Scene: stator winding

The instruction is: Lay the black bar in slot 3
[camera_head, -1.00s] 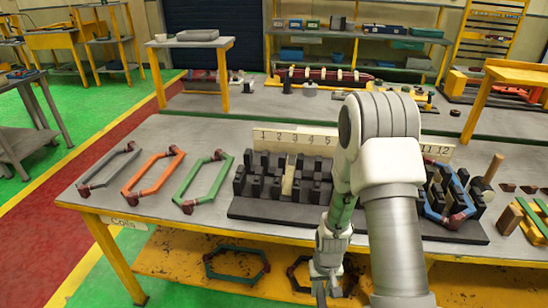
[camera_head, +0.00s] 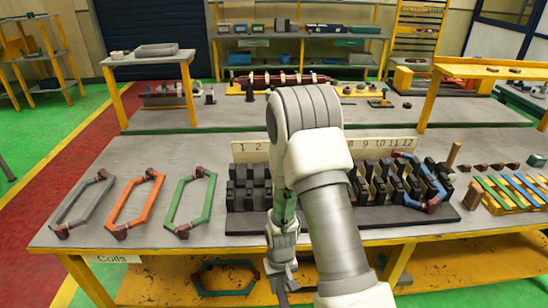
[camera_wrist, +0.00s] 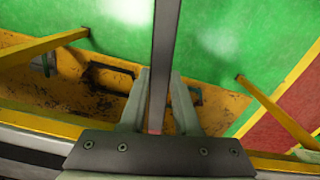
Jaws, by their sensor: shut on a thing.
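My gripper (camera_head: 283,272) hangs low in front of the bench's front edge. In the wrist view, my gripper (camera_wrist: 158,95) is shut on the black bar (camera_wrist: 165,45), a long dark strip running up from between its fingers. The bar's lower tip (camera_head: 281,296) shows faintly below my gripper in the head view. The black slotted stator block (camera_head: 400,217) lies on the bench behind my arm, with a numbered strip (camera_head: 249,147) along its back.
Grey (camera_head: 85,198), orange (camera_head: 132,204) and green (camera_head: 188,204) coil frames lie left of the block. A blue coil (camera_head: 432,190) sits at its right end. Coloured bars on a yellow rack (camera_head: 509,193) lie far right. A lower yellow shelf (camera_head: 170,284) is under the bench.

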